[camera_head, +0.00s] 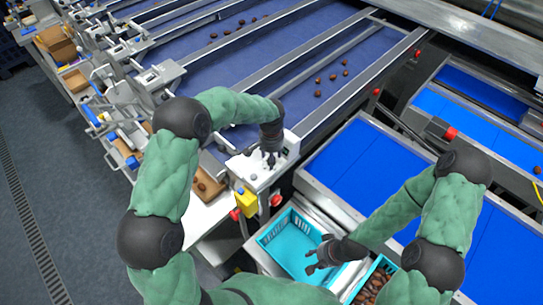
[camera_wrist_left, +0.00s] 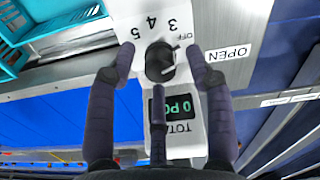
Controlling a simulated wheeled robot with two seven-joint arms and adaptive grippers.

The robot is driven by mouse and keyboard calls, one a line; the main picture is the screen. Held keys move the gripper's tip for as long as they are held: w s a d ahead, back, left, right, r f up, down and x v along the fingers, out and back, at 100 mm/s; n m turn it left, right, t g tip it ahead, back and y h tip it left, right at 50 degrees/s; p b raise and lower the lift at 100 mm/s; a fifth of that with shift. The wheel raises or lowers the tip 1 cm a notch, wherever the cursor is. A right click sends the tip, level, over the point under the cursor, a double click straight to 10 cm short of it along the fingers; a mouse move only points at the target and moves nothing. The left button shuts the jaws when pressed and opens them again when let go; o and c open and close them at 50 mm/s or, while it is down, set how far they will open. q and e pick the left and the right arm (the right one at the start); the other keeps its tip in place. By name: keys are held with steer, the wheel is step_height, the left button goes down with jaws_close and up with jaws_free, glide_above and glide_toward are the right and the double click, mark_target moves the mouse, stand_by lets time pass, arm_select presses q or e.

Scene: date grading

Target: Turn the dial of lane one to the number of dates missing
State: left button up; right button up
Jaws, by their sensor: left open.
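The black dial (camera_wrist_left: 158,62) sits on a white panel (camera_wrist_left: 205,28) in the left wrist view. The numbers 3, 4, 5 and the word OFF, upside down here, are beside it; the setting is hard to tell. A display (camera_wrist_left: 171,106) reads 0 and letters partly hidden by a finger, with TOTAL below. My left gripper (camera_wrist_left: 160,66) is open, its fingers spread around the dial; contact is unclear. In the head view my left gripper (camera_head: 269,155) is at the white control box (camera_head: 289,151), hiding the dial. My right gripper (camera_head: 314,262) is open and empty over a turquoise crate.
Several dates (camera_head: 332,77) lie on the dark blue belt (camera_head: 290,95). The turquoise crate (camera_head: 268,239) looks empty; another crate (camera_head: 386,264) beside it holds dates. A yellow box (camera_head: 247,203) hangs below the panel. A bright blue belt (camera_head: 345,165) lies right.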

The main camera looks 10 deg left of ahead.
arm_select(q)
jaws_close()
arm_select(e)
steer(key=shift+f, duration=0.2)
arm_select(q)
steer(key=n+b, duration=0.2)
steer(key=shift+f+n+b, duration=0.15)
steer(key=shift+n+b, duration=0.15)
steer(key=shift+n, duration=0.1)
steer(key=n+b, duration=0.2)
steer(key=n, duration=0.1)
steer(key=shift+n, duration=0.3)
steer(key=n+b, duration=0.2)
steer(key=n, duration=0.1)
steer(key=shift+n+b, duration=0.9)
steer(key=shift+n, duration=1.3)
arm_select(e)
steer(key=shift+f, duration=4)
